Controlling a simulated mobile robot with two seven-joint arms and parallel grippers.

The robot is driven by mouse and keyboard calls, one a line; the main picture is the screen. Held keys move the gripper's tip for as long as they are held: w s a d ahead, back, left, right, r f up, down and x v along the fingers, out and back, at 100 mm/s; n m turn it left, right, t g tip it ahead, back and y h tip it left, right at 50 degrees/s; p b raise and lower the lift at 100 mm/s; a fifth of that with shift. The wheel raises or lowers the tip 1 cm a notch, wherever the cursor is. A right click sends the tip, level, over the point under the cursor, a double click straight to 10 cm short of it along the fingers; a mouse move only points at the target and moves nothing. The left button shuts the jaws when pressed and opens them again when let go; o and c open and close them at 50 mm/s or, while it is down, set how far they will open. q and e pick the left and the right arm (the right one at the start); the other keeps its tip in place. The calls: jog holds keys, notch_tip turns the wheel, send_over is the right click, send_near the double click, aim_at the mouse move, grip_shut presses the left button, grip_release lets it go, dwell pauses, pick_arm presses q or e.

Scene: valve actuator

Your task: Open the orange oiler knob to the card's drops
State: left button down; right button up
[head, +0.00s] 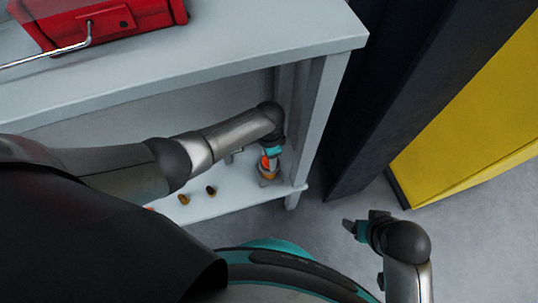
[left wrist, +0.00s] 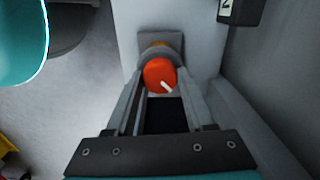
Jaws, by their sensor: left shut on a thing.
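The orange knob (left wrist: 160,75) shows in the left wrist view, with a white pointer line toward the lower right. It sits on a round grey and brass body in front of a square grey plate (left wrist: 174,41). The left gripper (left wrist: 161,86) is shut on the knob, one finger on each side. A dark block with a white card (left wrist: 228,8) is cut off at the top; its black figure looks like a 2. My right gripper (head: 355,229) is away at the lower right; its finger gap is unclear.
The oiler stands on the lower shelf (head: 225,204) of a grey bench, near a bench leg (head: 318,115). Two small brownish fittings (head: 184,199) (head: 211,190) stand to its left. A red toolbox (head: 100,18) is on top. A yellow panel (head: 470,120) stands at right.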

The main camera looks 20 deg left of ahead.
dwell(0.3)
pick_arm(q)
jog(key=shift+c, duration=1.3)
grip_release()
jog(key=shift+r, duration=0.1)
notch_tip(320, 180, up, 6)
jog(key=p, duration=0.4)
jog(key=shift+r+p, duration=0.1)
jog(key=shift+p, duration=0.25)
jog(key=shift+r+p, duration=0.35)
jog(key=shift+r, duration=0.15)
pick_arm(e)
jog(key=s+d+f+g, duration=0.1)
jog(key=s+f, duration=0.3)
jog(key=f, duration=0.6)
jog(key=shift+s+d+f, duration=0.15)
jog(key=shift+s+d, duration=0.15)
jog(key=shift+d, duration=0.1)
